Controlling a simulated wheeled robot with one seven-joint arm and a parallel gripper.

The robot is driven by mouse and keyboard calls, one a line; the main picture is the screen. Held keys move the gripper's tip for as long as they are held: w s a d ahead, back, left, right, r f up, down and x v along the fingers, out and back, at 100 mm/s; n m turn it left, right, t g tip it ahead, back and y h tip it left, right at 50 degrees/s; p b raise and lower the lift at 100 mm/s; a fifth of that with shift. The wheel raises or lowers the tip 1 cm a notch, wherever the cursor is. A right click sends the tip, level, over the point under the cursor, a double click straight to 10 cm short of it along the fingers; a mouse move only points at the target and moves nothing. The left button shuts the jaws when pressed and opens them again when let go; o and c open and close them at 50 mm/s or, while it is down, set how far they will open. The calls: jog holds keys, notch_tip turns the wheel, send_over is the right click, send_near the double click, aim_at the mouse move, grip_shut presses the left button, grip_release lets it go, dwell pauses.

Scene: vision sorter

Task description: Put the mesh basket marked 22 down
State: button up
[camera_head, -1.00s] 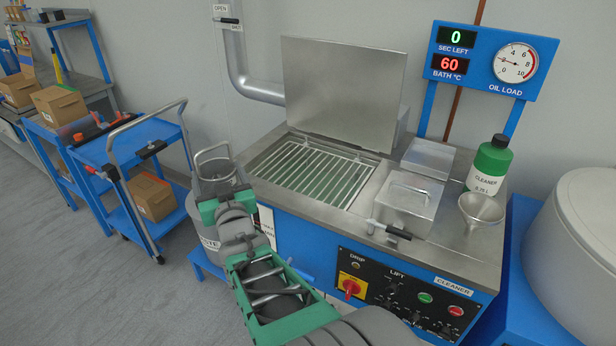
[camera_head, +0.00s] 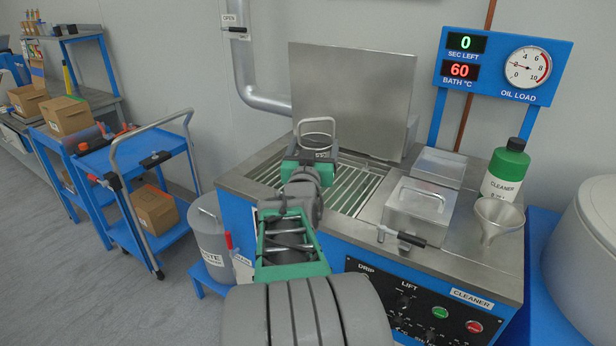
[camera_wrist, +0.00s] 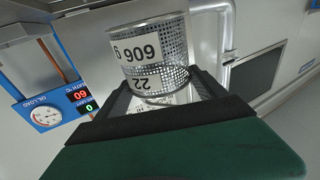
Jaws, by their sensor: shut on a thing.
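The mesh basket marked 22 is a perforated metal cylinder with white labels in the wrist view (camera_wrist: 150,52). My gripper (camera_wrist: 160,98) is shut on the basket. In the head view the basket (camera_head: 317,146) shows a looped metal handle on top, and my gripper (camera_head: 307,163) hides most of its body. The basket appears over the slatted rack (camera_head: 352,196) of the cleaner bath, towards its back left. I cannot tell whether its base touches the slats.
The bath's lid (camera_head: 350,95) stands open behind the rack. A metal box with a handle (camera_head: 415,212), a cleaner bottle (camera_head: 507,172) and a funnel (camera_head: 495,218) stand to the right. A waste can (camera_head: 212,240) and a blue trolley (camera_head: 180,212) are to the left.

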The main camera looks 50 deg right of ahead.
jog(key=w+f, duration=0.1)
jog(key=w+d+f+b, duration=0.1)
jog(key=f, duration=0.1)
jog(key=w+f+b, duration=0.1)
jog(key=f, duration=0.1)
jog(key=shift+w+d, duration=0.2)
jog(key=shift+d, duration=0.15)
jog(key=shift+w+f+b, duration=0.2)
jog(key=shift+f+b, duration=0.7)
jog(key=shift+f, duration=0.8)
jog(key=shift+f, duration=0.1)
jog(key=o, duration=2)
jog(key=shift+f, duration=0.1)
jog(key=shift+r+p, duration=0.3)
jog(key=shift+r, duration=0.05)
jog(key=v, duration=0.5)
jog(key=b+v, duration=0.1)
jog(key=v, duration=0.5)
jog(key=shift+f, duration=0.2)
jog(key=shift+s+a, duration=0.3)
jog(key=shift+a, duration=0.1)
